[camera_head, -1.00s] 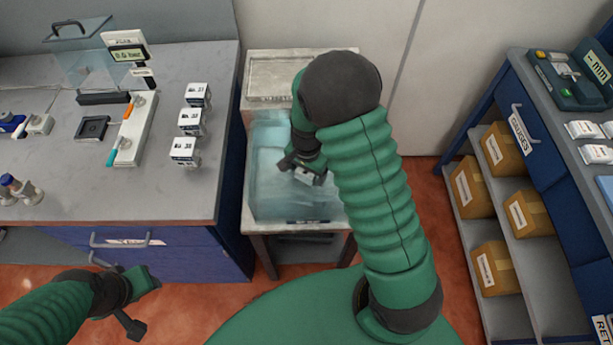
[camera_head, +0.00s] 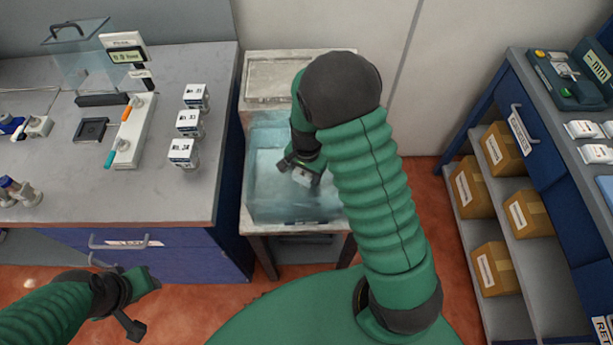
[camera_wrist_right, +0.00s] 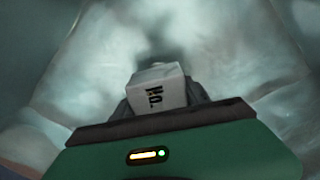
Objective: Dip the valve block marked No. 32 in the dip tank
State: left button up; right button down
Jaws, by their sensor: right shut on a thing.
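The dip tank (camera_head: 262,208), a clear tank of pale blue liquid, stands on a small table in the middle of the head view. My right gripper (camera_head: 300,170) is inside the tank, shut on a light valve block (camera_head: 303,178). The same block (camera_wrist_right: 160,88) fills the middle of the right wrist view, with "No." on its face; the number is not readable. Pale, cloudy liquid surrounds it there. I cannot tell exactly how deep it sits. My left gripper (camera_head: 135,318) is low at the left, away from the bench; its jaw state is unclear.
Several white blocks (camera_head: 189,122) stand in a row on the left bench (camera_head: 60,185), near its right edge. A rack with markers (camera_head: 132,130) is beside them. A lid or tray (camera_head: 285,72) is behind the tank. A shelf unit with cartons (camera_head: 503,147) stands at right.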

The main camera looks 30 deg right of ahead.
jog(key=shift+r, duration=0.1)
notch_tip(320, 180, up, 8)
jog(key=shift+a+r+p, duration=0.1)
jog(key=shift+r+p, duration=0.1)
jog(key=shift+p, duration=0.35)
notch_tip(320, 180, up, 3)
jog(key=shift+r+p, duration=0.1)
jog(key=shift+p, duration=0.85)
notch_tip(320, 180, up, 11)
jog(key=p, duration=1.1)
jog(key=shift+f, duration=0.2)
